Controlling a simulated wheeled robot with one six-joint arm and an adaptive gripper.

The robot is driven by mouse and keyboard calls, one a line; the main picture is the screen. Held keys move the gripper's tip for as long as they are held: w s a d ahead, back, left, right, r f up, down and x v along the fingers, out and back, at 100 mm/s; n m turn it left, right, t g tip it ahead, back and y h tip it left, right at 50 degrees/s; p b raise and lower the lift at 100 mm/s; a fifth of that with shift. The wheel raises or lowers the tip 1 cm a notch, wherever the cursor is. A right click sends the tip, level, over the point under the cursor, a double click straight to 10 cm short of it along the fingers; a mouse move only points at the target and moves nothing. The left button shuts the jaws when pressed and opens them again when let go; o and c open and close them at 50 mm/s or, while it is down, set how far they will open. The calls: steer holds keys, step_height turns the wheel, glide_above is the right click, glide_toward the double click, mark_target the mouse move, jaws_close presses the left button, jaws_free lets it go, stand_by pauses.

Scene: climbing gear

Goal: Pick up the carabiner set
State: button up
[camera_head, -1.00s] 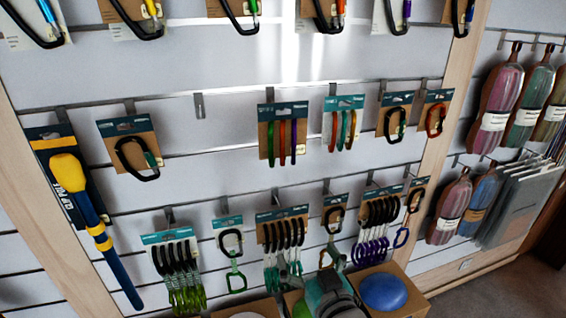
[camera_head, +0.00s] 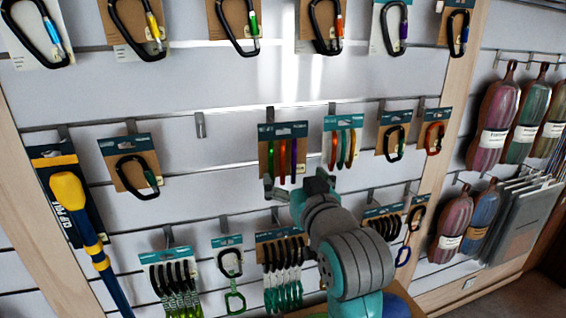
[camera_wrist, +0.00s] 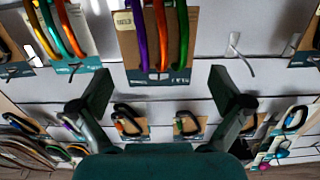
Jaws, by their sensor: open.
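A carabiner set (camera_head: 283,155) with green, orange-red and purple carabiners on a brown and teal card hangs in the middle row of the wall. My gripper (camera_head: 297,188) is open and empty just below and in front of it. In the wrist view, which appears upside down, the same set (camera_wrist: 161,40) hangs at top centre, beyond and between the two spread fingers (camera_wrist: 160,88). The fingers do not appear to touch it. A second carabiner set (camera_head: 342,147), red, teal and yellow, hangs just to its right in the head view and at upper left in the wrist view (camera_wrist: 62,30).
An empty hook (camera_head: 200,126) is left of the first set. Single carabiners (camera_head: 137,172) hang on both sides. Quickdraw packs (camera_head: 282,270) hang below, partly behind my arm. A yellow and blue clip stick (camera_head: 78,215) is far left; bottles (camera_head: 497,115) are right.

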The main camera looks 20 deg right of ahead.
mark_target(287, 162)
steer(key=shift+w+d+f, duration=0.1)
steer(key=shift+w+d, duration=0.05)
steer(key=shift+w, duration=1.8)
steer(key=shift+w+d+f, duration=0.1)
steer(key=shift+w, duration=1.8)
steer(key=c, duration=1.2)
steer(key=shift+r, duration=0.1)
steer(key=shift+r, duration=0.25)
